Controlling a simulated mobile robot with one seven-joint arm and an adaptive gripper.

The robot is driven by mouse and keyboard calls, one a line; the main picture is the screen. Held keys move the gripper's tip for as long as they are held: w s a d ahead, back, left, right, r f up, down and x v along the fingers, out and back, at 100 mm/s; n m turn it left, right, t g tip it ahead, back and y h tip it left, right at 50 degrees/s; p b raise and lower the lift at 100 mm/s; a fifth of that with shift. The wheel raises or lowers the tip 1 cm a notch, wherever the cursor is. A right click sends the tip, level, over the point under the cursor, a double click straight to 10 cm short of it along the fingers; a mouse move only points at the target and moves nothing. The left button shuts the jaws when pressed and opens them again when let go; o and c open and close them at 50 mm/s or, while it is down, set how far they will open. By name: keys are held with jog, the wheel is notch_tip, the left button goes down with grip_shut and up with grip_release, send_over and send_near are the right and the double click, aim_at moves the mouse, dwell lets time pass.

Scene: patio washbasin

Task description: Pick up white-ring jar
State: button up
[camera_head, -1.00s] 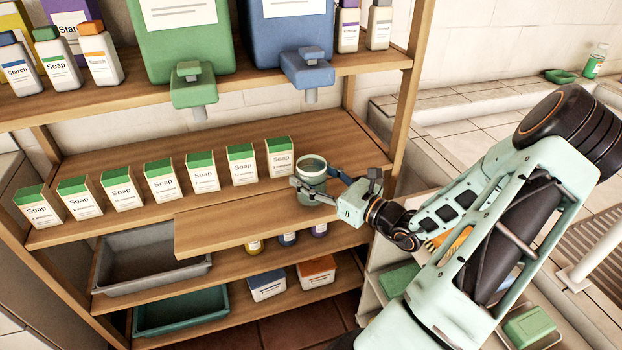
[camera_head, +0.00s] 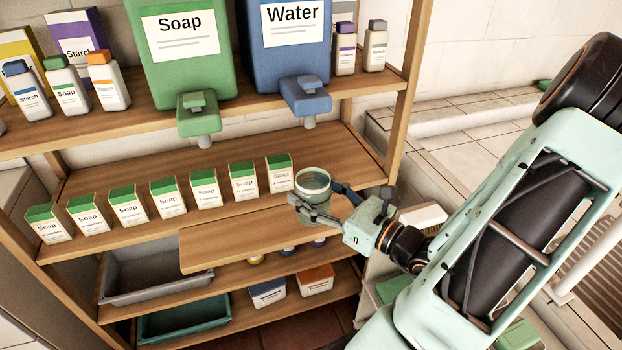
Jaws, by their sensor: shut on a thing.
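The white-ring jar (camera_head: 314,184) is a greenish clear jar with a white rim. It is at the right end of the wooden middle shelf, at the right of the row of soap boxes. My gripper (camera_head: 326,203) reaches in from the right and is shut on the jar, with one finger on its near side and one on its far side. The jar looks upright. Its lower part is partly hidden by the near finger, and I cannot tell whether its base touches the board below.
Several green-topped soap boxes (camera_head: 205,190) stand left of the jar. A green soap dispenser (camera_head: 181,60) and a blue water dispenser (camera_head: 292,48) overhang from the upper shelf. A wooden post (camera_head: 402,95) stands at the right. A pull-out board (camera_head: 240,243) juts forward below.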

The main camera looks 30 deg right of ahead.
aim_at(313, 198)
jog(key=shift+s+a+r+p, duration=0.55)
jog(key=shift+s+r+p, duration=0.15)
jog(key=shift+p, duration=1.3)
jog(key=shift+s+a+r+p, duration=0.15)
jog(key=shift+s+a+p, duration=0.5)
jog(key=shift+p, duration=0.7)
